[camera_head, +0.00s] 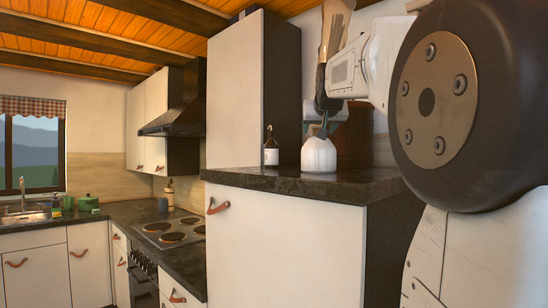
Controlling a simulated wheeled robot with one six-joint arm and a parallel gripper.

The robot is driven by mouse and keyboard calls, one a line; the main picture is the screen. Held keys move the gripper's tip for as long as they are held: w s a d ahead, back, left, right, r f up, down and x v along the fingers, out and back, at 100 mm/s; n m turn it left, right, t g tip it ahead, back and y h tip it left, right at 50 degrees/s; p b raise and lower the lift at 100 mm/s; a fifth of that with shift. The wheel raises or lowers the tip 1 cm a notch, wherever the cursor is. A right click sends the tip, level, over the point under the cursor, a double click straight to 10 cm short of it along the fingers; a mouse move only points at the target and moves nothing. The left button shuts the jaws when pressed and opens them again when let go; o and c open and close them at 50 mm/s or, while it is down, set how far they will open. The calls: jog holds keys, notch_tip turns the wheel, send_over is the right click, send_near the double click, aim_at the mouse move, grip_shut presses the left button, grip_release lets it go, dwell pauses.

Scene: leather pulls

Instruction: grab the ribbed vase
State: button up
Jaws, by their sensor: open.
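The ribbed vase (319,156) is a small, rounded white vessel. It stands upright on the dark countertop (290,181) near the cabinet's front edge. My gripper (323,130) points down from above, with its fingers at the top of the vase. The fingers are open; at this size I cannot tell whether they touch the vase or how they sit around its neck.
A dark bottle with a white label (271,150) stands left of the vase, beside a tall white cabinet (236,90). A brown object (356,135) stands behind the vase. Further left are a stove (171,231), a range hood (172,118) and a sink (24,216).

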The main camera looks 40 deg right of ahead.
jog(key=x, duration=0.5)
jog(key=shift+s, duration=0.1)
grip_shut()
jog(key=shift+r, duration=0.1)
